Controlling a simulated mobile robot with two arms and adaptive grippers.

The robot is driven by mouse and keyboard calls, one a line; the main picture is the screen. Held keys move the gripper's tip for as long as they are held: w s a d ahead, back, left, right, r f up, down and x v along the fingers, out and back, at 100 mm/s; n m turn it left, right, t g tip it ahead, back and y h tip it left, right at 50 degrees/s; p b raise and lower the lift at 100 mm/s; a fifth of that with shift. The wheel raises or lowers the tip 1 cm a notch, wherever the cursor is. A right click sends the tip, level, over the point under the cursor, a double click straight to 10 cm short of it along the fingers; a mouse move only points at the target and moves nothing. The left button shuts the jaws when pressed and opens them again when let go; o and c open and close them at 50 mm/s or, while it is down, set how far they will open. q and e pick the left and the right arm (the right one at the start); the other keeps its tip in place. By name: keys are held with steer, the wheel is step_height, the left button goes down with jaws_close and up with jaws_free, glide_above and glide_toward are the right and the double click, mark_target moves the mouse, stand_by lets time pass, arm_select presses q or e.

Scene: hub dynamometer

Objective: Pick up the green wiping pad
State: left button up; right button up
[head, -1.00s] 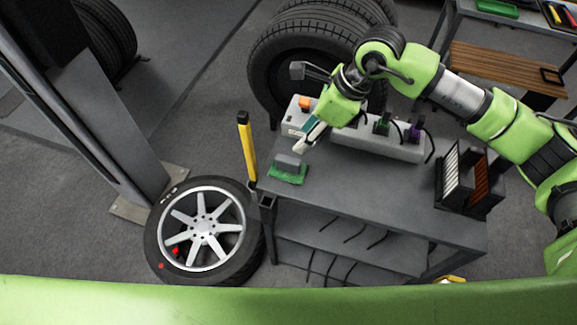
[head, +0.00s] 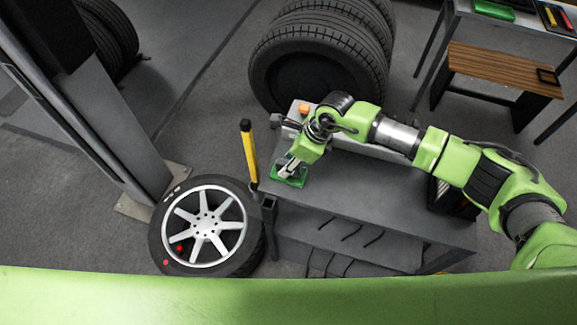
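The green wiping pad (head: 277,179) lies on the left end of the grey workbench, near its corner. It is a green piece with a grey part on top, now partly hidden. My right gripper (head: 288,172) is down over the pad, its pale fingers at the pad's top. I cannot tell from this view whether the fingers are open or closed on it. My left gripper is not in the head view.
A yellow post (head: 248,152) stands just left of the bench (head: 365,195). A wheel with a silver rim (head: 203,226) lies on the floor at lower left. Large tyres (head: 320,55) stand behind. A box with an orange part (head: 303,108) sits at the bench's back.

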steer(key=shift+a+f, duration=0.15)
steer(key=shift+f, duration=0.25)
jaws_close()
steer(key=shift+r+b, duration=0.5)
steer(key=shift+b, duration=0.05)
steer(key=r, duration=0.1)
steer(key=b, duration=0.1)
steer(key=r, duration=0.1)
steer(key=shift+s+a+r+b, duration=0.1)
steer(key=shift+s+r+b, duration=0.15)
steer(key=shift+r+b, duration=0.1)
steer(key=s+a+r+b, duration=0.2)
steer(key=s+r, duration=0.2)
steer(key=s, duration=0.2)
steer(key=s+a+r+b, duration=0.2)
steer(key=s+r+b, duration=0.1)
steer(key=s+r, duration=0.2)
steer(key=shift+s+r, duration=0.2)
steer(key=shift+s, duration=0.75)
